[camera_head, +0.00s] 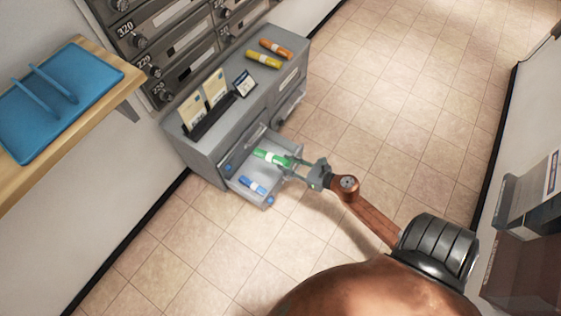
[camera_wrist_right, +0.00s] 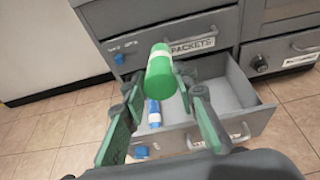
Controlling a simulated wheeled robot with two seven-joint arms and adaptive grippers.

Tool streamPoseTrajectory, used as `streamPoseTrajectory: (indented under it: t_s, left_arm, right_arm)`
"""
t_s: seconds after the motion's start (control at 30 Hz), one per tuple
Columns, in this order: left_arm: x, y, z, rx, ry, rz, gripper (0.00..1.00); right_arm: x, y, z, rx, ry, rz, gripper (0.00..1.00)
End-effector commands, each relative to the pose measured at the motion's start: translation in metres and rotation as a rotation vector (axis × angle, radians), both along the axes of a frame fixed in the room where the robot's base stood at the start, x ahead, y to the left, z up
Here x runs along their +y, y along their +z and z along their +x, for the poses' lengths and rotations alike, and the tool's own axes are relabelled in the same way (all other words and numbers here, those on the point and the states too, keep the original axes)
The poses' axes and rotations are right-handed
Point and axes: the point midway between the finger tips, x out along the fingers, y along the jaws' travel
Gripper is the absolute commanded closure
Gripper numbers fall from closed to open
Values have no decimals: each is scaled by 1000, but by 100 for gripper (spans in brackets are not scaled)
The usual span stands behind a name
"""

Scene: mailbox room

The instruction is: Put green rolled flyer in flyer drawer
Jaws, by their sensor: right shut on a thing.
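The green rolled flyer (camera_head: 271,157) has a white band and is held by my right gripper (camera_head: 291,166), which is shut on it. In the right wrist view the green rolled flyer (camera_wrist_right: 161,76) sits between the fingers (camera_wrist_right: 165,100), above the open drawer (camera_wrist_right: 225,86). The drawer (camera_head: 276,146) is pulled out from the grey cabinet. A blue rolled flyer (camera_head: 252,185) with a white band lies inside it. Whether the green flyer touches the drawer is unclear. The drawer's front label is partly hidden. My left gripper is not in view.
The grey cabinet (camera_head: 216,148) carries an orange roll (camera_head: 275,49), a yellow roll (camera_head: 263,60), envelopes (camera_head: 216,87) and a small card (camera_head: 244,83). A closed drawer labelled PACKETS (camera_wrist_right: 192,46) is above the open one. A blue tray (camera_head: 62,98) rests on a wooden shelf (camera_head: 128,85) at left. Tiled floor is clear.

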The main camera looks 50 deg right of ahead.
Motion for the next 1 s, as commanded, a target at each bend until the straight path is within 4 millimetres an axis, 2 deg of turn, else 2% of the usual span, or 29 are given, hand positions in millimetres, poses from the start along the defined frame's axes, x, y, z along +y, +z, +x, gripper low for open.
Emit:
streamPoseTrajectory:
  t_s: [0.03, 0.2, 0.37, 0.7, 1.0]
  left_arm:
    - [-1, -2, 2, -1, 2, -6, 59]
    - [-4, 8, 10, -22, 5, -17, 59]
    - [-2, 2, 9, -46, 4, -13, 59]
    - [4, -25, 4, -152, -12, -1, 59]
    - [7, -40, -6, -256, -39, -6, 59]
  right_arm:
    - [-9, -17, -2, 12, -4, -1, 97]
    - [-24, -25, -3, 16, -7, -2, 97]
    - [-25, -31, 3, 15, -7, -2, 97]
    - [-22, -60, 29, 17, -8, -1, 97]
    - [-21, -84, 53, 17, -9, -1, 97]
